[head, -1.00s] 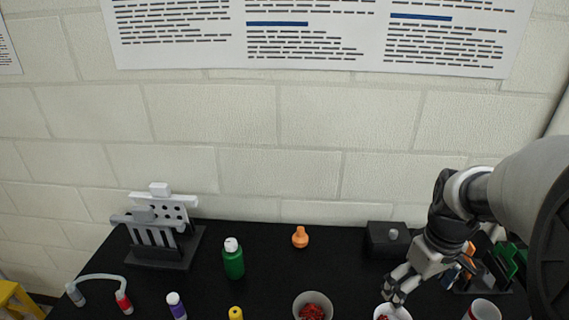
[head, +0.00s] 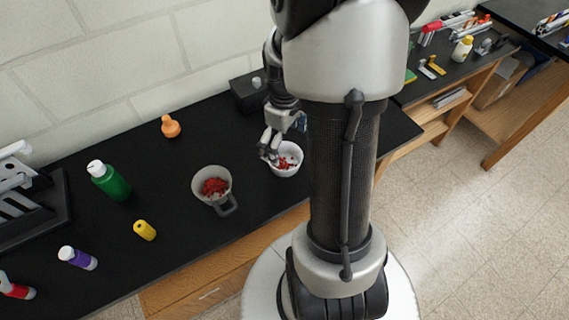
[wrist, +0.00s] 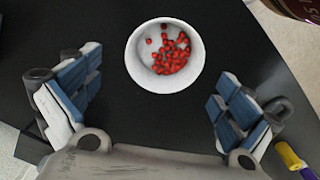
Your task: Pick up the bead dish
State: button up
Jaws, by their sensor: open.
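The bead dish (head: 288,172) is a small white bowl with red beads in it, upright on the black bench top near its front edge. In the wrist view the dish (wrist: 146,42) is ahead of my fingers, with the beads gathered toward its right side. My gripper (head: 268,151) is at the left rim of the dish in the head view; I cannot tell whether it touches. In the wrist view my gripper (wrist: 157,98) is open, its blue-padded fingers wide apart with nothing between them. My arm hides the bench to the right of the dish.
A grey mug (head: 224,201) with red contents stands left of the dish. A black box (head: 246,94) stands behind.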

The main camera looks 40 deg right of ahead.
aim_at(285, 163)
jog(key=f+b, duration=0.1)
jog(key=f, duration=0.3)
jog(key=f+b, duration=0.1)
jog(key=shift+s+a+f+b, duration=0.2)
jog(key=shift+s+f+b, duration=0.1)
jog(key=shift+f+b, duration=0.1)
jog(key=shift+r, duration=0.1)
jog(key=shift+c, duration=0.5)
jog(key=c, duration=1)
jog(key=shift+r, duration=0.1)
jog(key=shift+c, duration=0.2)
